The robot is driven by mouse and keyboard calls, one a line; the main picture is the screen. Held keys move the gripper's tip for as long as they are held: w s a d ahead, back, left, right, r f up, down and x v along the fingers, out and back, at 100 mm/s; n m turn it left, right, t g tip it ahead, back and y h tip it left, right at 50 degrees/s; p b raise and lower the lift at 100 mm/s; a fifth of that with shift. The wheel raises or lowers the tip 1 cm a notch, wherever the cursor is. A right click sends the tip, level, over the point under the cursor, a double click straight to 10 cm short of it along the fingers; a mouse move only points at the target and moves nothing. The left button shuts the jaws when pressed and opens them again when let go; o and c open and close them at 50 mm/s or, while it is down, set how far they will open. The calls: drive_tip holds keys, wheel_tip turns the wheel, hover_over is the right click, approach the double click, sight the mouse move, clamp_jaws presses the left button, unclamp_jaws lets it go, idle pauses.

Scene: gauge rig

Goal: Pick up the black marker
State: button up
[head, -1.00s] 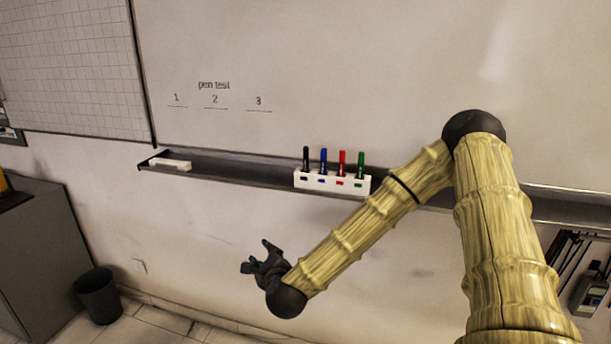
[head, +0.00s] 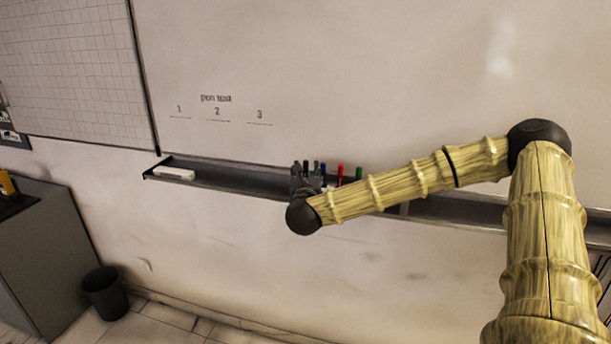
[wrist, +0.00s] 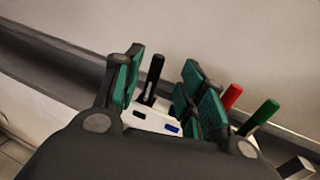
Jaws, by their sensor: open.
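The black marker (wrist: 153,78) stands upright in the white marker holder (wrist: 152,119), seen in the wrist view.
The red marker (wrist: 232,96) and green marker (wrist: 262,115) stand just right of my right finger. The holder sits on a dark tray ledge (head: 235,180) along the whiteboard (head: 350,80). A white eraser (head: 174,174) lies at the ledge's left end.

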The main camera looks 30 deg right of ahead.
sight(306, 166)
drive_tip(key=shift+p+x, duration=1.7)
drive_tip(key=shift+x, duration=0.65)
drive_tip(key=shift+w+d+f, duration=0.25)
drive_tip(key=shift+w, duration=0.3)
drive_tip(key=c, duration=0.9)
